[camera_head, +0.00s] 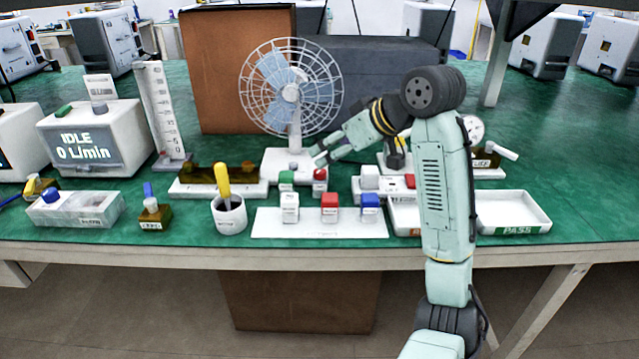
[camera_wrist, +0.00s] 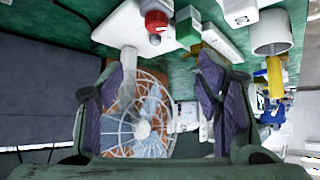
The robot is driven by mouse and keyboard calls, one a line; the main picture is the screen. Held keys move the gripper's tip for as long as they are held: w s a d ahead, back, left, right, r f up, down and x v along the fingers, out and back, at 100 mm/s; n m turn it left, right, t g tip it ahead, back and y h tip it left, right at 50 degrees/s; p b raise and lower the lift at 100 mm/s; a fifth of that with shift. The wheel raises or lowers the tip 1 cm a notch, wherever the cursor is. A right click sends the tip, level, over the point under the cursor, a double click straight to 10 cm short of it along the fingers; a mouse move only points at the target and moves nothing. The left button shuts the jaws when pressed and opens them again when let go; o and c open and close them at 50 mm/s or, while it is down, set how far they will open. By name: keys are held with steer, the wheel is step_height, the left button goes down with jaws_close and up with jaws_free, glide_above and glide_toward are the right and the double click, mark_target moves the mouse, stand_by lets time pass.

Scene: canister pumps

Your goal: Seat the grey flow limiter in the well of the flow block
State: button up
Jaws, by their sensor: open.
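My gripper (camera_head: 322,158) is open and empty, in front of the fan and above the bench. In the wrist view its two fingers (camera_wrist: 160,75) stand wide apart with the fan cage behind them. I cannot tell for sure which part is the grey flow limiter. A small brass block (camera_head: 154,222) with a pale grey cap and a blue top stands at the front left, but its label is too small to read. A longer brass block (camera_head: 240,178) lies on a white base left of the fan. I cannot tell which is the flow block.
The fan (camera_head: 292,95) stands behind my gripper, with red (camera_head: 320,174) and green (camera_head: 286,177) topped parts near its base. A white mat (camera_head: 270,228) bears white, red and blue capped parts. A cup (camera_head: 229,215) holds a yellow-handled tool. A PASS tray (camera_head: 515,212) is at right.

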mark_target(320, 171)
steer(key=w+a+f, duration=0.1)
steer(key=f, duration=0.1)
steer(key=w+a+f+p, duration=0.1)
steer(key=f, duration=0.2)
steer(key=w+a+f, duration=0.1)
steer(key=w+f, duration=0.1)
steer(key=f, duration=0.1)
steer(key=shift+a+f, duration=0.1)
steer(key=shift+f, duration=0.05)
steer(key=shift+c, duration=0.3)
steer(key=c, duration=1.3)
